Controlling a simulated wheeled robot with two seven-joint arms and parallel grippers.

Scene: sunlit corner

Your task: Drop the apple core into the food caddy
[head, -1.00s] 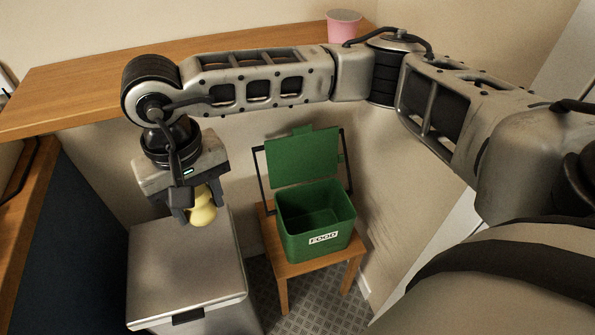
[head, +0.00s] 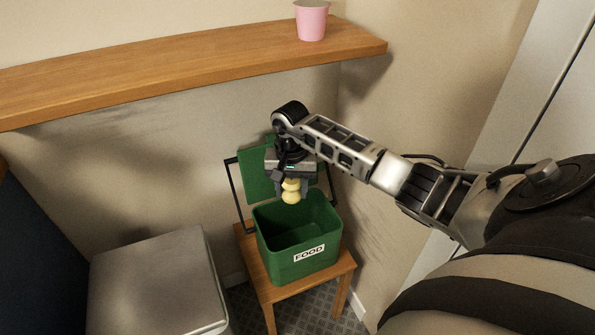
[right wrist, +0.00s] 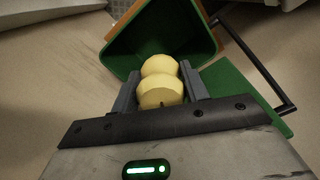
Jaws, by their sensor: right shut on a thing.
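The yellow apple core (head: 291,192) is held in my right gripper (head: 291,184), its lower part hanging below the fingers. The right gripper is shut on it, and the core also shows between the fingers in the right wrist view (right wrist: 160,82). The green food caddy (head: 298,262), with a white FOOD label, stands open with its lid (head: 258,172) tilted up behind. In the head view the core appears above the caddy's back part. In the right wrist view the caddy (right wrist: 125,45) lies beyond the core. My left gripper is not in view.
The caddy stands on a small wooden stool (head: 335,272). A black handle (head: 237,200) sticks up beside the lid. A grey metal bin (head: 155,280) is at left. A wooden shelf (head: 180,78) with a pink cup (head: 311,20) runs along the wall above.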

